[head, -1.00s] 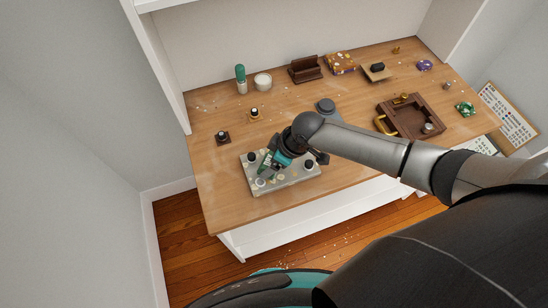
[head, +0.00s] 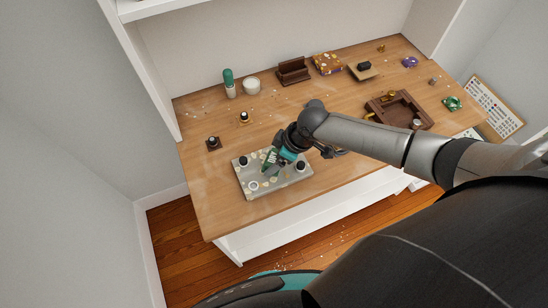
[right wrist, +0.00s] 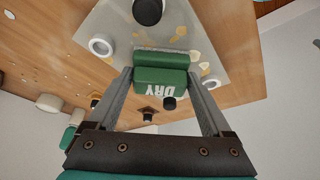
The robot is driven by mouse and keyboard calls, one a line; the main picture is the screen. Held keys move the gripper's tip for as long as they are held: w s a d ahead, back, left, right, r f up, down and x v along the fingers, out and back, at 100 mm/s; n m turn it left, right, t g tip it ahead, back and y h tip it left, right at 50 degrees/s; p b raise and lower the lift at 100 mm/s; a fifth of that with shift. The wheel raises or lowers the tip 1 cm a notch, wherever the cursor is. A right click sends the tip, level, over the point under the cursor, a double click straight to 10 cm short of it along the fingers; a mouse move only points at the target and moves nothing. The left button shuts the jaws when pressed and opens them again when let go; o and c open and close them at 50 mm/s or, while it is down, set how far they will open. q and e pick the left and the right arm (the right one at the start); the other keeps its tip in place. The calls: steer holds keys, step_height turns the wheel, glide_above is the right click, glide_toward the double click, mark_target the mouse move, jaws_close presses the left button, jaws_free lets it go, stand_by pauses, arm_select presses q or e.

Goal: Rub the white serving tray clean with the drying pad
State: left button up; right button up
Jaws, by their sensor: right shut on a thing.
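The white serving tray (head: 282,186) lies near the table's front left edge; it looks pale grey and also shows in the right wrist view (right wrist: 195,40). It carries dark round pieces, a white ring (head: 253,186) and several cream or yellowish spots. My right gripper (head: 270,164) is over the tray's middle, shut on the green drying pad (right wrist: 160,80), lettered "DRY". The pad's pale underside faces the tray and appears to be on or just above it; exact contact is unclear. The gripper partly hides the tray's far side. My left gripper is not in view.
Behind the tray stand a green-topped bottle (head: 229,84), a white bowl (head: 252,86) and two small dark-based pieces (head: 213,143). A brown wooden tray (head: 386,120) sits to the right, beyond my arm. The table left of the tray is mostly clear.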

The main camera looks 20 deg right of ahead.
steer(key=shift+d+f, duration=0.15)
steer(key=shift+d, duration=1.1)
steer(key=shift+s+d, duration=0.1)
steer(key=shift+a+p, duration=0.6)
steer(key=shift+a, duration=1.05)
